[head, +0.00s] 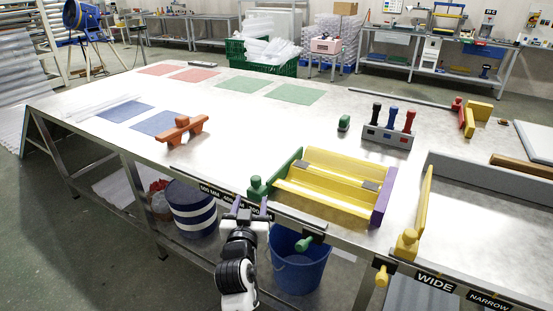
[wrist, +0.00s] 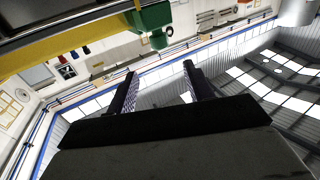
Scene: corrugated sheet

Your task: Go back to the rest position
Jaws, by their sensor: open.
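My gripper (head: 250,210) is at the front edge of the metal table, low in the middle of the head view, just left of the yellow fixture. In the wrist view my gripper (wrist: 160,80) has its two dark fingers apart, with nothing between them. The wrist camera looks up toward the ceiling and far wall. A green knob (wrist: 152,22) and a yellow bar (wrist: 60,42) cross the upper left of that view, close to the fingers.
The yellow fixture (head: 325,170) with green and purple ends stands at the table's front edge. A blue bucket (head: 300,265) is below it. An orange tool (head: 184,130) lies on the table (head: 235,125). A holder (head: 386,137) with colored handles stands behind. Floor at left is clear.

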